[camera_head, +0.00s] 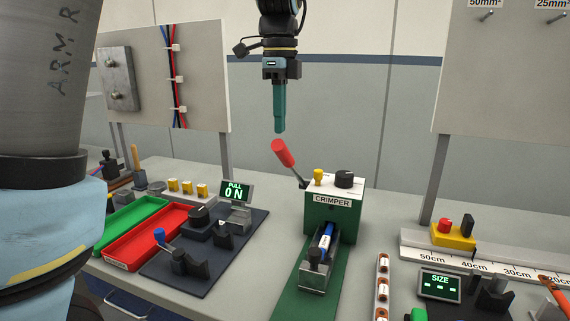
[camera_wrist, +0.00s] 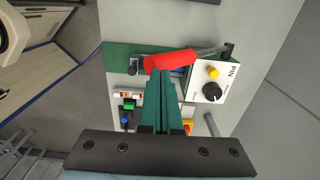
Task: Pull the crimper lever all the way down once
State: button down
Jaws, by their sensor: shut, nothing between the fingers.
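The crimper (camera_head: 333,209) is a green box with a white top, standing on a green base on the bench. Its lever has a red handle (camera_head: 283,152) that tilts up and to the left from the left side of the box. In the wrist view the red handle (camera_wrist: 170,60) lies across, just beyond my fingertips. My gripper (camera_head: 280,130) is shut and empty, pointing down. In the head view it hangs just above the red handle, and a small gap shows between them. A blue piece (camera_head: 326,240) sits in the holder at the front of the crimper.
A ruler strip (camera_head: 480,262) and a "SIZE" display (camera_head: 440,284) are to the right. The air around the lever looks clear.

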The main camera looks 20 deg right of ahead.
dwell(0.5)
jog(key=shift+f+b, duration=6.75)
jog(key=shift+f, duration=4.65)
notch_tip(320, 180, up, 27)
jog(key=p, duration=2.3)
jog(key=shift+r, duration=0.15)
jog(key=w+a+f+n+b, duration=0.1)
jog(key=a+f+n, duration=0.55)
jog(key=a, duration=0.25)
jog(key=w+a+f+n+b, duration=0.1)
jog(key=a+f+n, duration=0.4)
jog(key=a+n, duration=0.25)
jog(key=s+a+f+n+b, duration=0.1)
jog(key=s+a+f+n, duration=0.2)
jog(key=a, duration=0.4)
jog(key=s+a+f+n+t+b, duration=0.1)
jog(key=s+a+f+n, duration=0.2)
jog(key=a+f+n, duration=0.2)
jog(key=a+n, duration=0.1)
jog(key=n, duration=0.2)
jog(key=shift+a+f+n+t, duration=0.2)
jog(key=shift+a+n+t, duration=0.1)
jog(key=shift+a, duration=0.05)
